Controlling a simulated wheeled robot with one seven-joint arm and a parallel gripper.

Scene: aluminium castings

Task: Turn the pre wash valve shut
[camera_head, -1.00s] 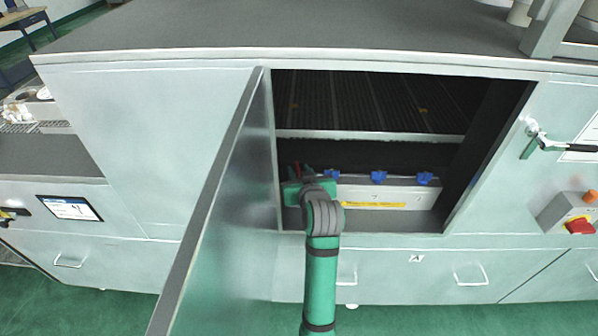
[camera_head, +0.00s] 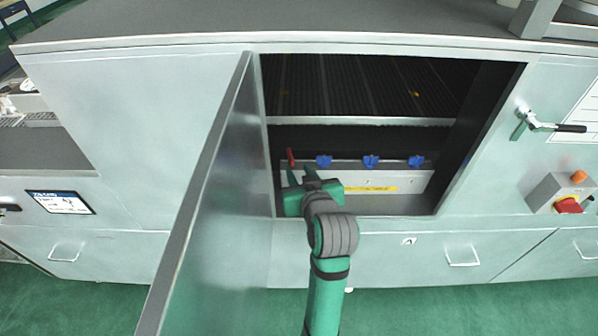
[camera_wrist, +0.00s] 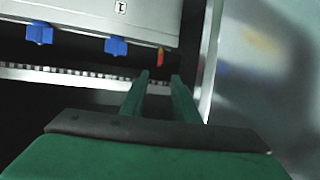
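A valve row stands inside the open cabinet bay, above a pale panel. At its left end is a slim red handle (camera_head: 291,158), standing roughly upright. To its right are three blue handles (camera_head: 323,161) (camera_head: 371,162) (camera_head: 416,161). I cannot read which is the pre wash valve. My gripper (camera_head: 300,175) is in the bay's lower left, just below and apart from the red handle. In the wrist view, my gripper (camera_wrist: 160,76) is open and empty, its tips pointing near the red handle (camera_wrist: 160,57). Two blue handles (camera_wrist: 39,33) (camera_wrist: 117,46) show to the left there.
The cabinet door (camera_head: 205,220) stands open on the left, close beside my arm. The bay's right wall (camera_head: 480,135) and lower sill bound the opening. A yellow label strip (camera_head: 370,189) is on the pale panel. A lever latch (camera_head: 540,124) and a red switch (camera_head: 568,205) are outside right.

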